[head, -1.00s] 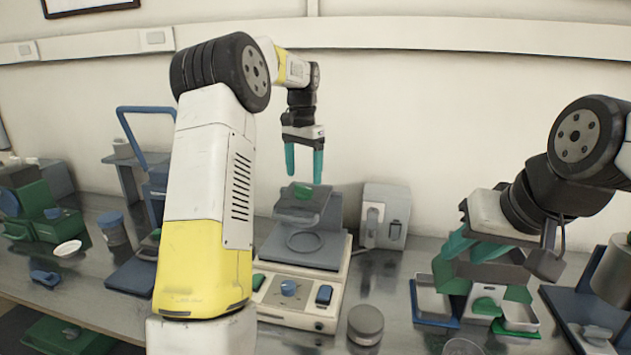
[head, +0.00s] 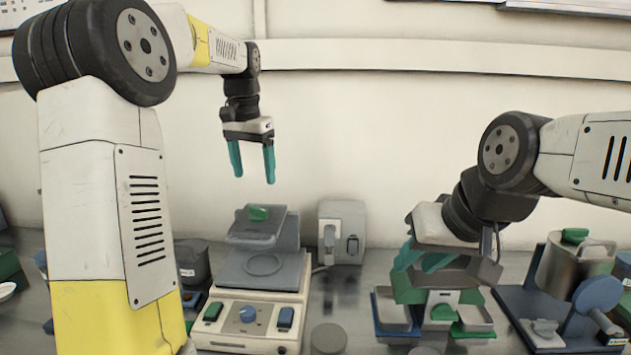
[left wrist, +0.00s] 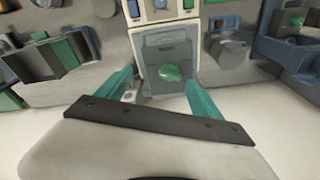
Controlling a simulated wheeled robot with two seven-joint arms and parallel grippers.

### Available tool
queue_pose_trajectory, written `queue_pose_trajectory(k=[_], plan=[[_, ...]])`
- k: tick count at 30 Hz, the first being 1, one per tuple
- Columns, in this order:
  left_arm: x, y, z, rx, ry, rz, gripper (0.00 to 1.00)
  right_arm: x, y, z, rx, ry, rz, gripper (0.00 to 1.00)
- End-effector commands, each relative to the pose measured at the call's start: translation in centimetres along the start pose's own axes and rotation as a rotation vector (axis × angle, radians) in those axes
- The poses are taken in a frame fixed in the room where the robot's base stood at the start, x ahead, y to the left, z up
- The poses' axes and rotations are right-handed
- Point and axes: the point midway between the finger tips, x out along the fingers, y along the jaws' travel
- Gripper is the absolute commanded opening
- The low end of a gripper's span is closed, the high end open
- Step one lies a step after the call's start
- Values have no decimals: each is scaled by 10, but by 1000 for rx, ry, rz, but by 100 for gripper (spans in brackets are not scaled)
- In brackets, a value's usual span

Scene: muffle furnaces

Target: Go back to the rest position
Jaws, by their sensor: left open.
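My left gripper (head: 254,172) is in the air against the wall, above the furnace-like device (head: 262,268) with a raised grey lid and green knob. Its teal fingers point down, apart, with nothing between them. In the left wrist view (left wrist: 160,82) the fingers are apart, with the device's lid beyond them. My right gripper (head: 424,258) is low at the right, over a green and grey balance-like stand (head: 442,298). Its teal fingers overlap the stand in the picture. I cannot tell whether they touch it or how far apart they are.
A grey box device (head: 342,232) stands by the wall. A round grey container (head: 328,338) is near the front of the bench. A metal pot apparatus (head: 572,268) stands at the right. My left arm hides the bench's left part.

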Motion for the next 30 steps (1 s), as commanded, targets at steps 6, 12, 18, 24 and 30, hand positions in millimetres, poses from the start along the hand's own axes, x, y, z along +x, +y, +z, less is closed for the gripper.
queue_pose_trajectory(k=[6,12,18,24,30], plan=[[-29,47,79,-104,151,-9,76,0,0,0,0,0,0,33],[-22,90,154,-214,287,12,76,0,0,0,0,0,0,33],[5,123,211,-310,396,46,76,0,0,0,0,0,0,33],[22,137,234,-354,442,67,76,0,0,0,0,0,0,33],[23,138,235,-357,445,68,76,0,0,0,0,0,0,33]])
